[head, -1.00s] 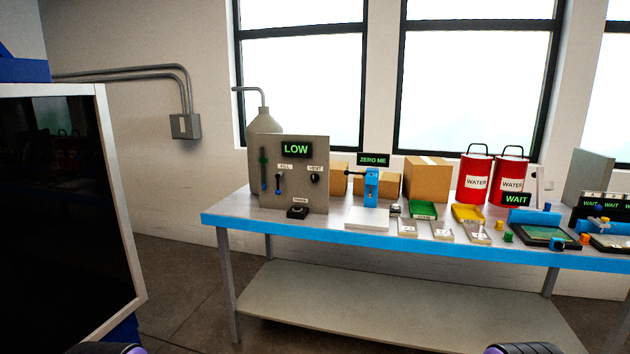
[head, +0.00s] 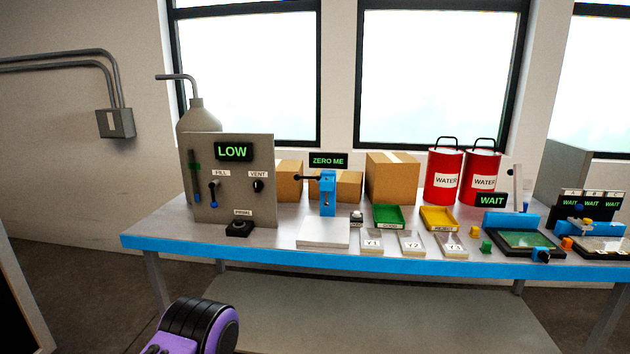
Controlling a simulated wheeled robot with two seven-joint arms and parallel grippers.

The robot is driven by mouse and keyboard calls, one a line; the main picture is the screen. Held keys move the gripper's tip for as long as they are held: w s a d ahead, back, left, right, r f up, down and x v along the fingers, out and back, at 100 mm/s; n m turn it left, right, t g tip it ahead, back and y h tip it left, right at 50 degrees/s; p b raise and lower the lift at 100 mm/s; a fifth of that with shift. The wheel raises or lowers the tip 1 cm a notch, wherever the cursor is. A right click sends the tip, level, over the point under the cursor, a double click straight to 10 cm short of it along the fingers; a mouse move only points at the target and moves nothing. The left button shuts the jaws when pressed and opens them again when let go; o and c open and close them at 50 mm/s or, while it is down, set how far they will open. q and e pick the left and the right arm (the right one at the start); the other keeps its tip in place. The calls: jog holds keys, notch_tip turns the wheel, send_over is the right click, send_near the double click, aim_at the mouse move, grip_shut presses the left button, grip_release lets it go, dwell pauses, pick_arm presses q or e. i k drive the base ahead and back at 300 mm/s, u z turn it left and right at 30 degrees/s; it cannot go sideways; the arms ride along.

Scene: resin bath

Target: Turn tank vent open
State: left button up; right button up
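The grey tank panel (head: 225,160) stands upright at the left end of the table, with a green "LOW" display (head: 233,151). The black vent knob (head: 258,186) sits on its right side under the "VENT" label. A fill lever (head: 213,188) is to its left, under the "FILL" label. A grey tank (head: 197,113) with a bent pipe stands behind the panel. A purple and black part of my own arm shows at the bottom left, well below the panel. Neither gripper's fingers are in view.
The blue-edged table (head: 400,262) also holds a white scale plate (head: 323,232) with a blue stand (head: 328,190), a green tray (head: 388,216), a yellow tray (head: 440,218), cardboard boxes (head: 392,180) and red water cans (head: 444,170). Floor before the table's left end looks clear.

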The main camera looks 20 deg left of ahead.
aim_at(258, 185)
jog(key=z, duration=0.1)
jog(key=i, duration=0.9)
jog(key=u, duration=0.1)
